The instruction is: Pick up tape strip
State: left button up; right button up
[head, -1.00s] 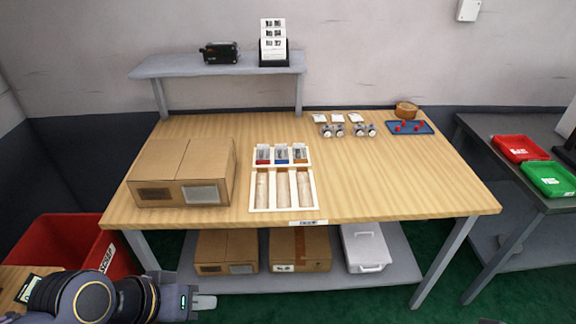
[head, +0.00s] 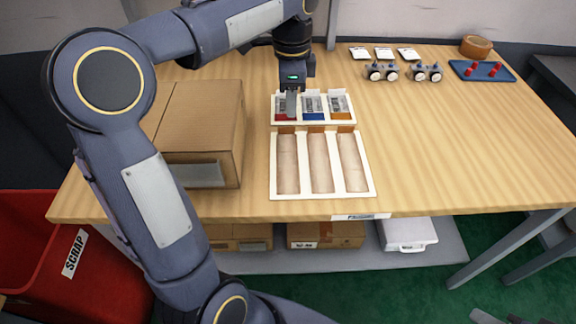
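My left gripper (head: 291,104) points down at the left compartment of a small white tray (head: 313,124). That compartment holds a clear bag with a red end (head: 285,117); bags with a blue end (head: 314,116) and an orange end (head: 341,115) lie beside it. The fingers partly cover the red-ended bag, and I cannot tell whether they touch it or are shut. I cannot pick out a tape strip for certain; small tan tabs (head: 287,130) show between this tray and the larger white tray (head: 322,196). Grey parts at the lower right edge may be my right gripper (head: 500,318), mostly cut off.
A cardboard box (head: 205,115) stands left of the trays, under my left arm. Paired metal fittings (head: 382,72), white packets (head: 384,53), a brown roll (head: 476,46) and a blue tray (head: 480,71) with red parts sit farther back. The tabletop right of the trays is clear.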

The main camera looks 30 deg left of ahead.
aim_at(290, 135)
pick_arm(q)
jog(key=f, duration=0.2)
jog(key=f+b, duration=0.1)
jog(key=f, duration=0.2)
jog(key=f+b, duration=0.1)
jog(key=f, duration=0.1)
jog(key=shift+w+a+f, duration=0.2)
jog(key=shift+w+a, duration=0.05)
jog(key=shift+a, duration=0.05)
grip_shut()
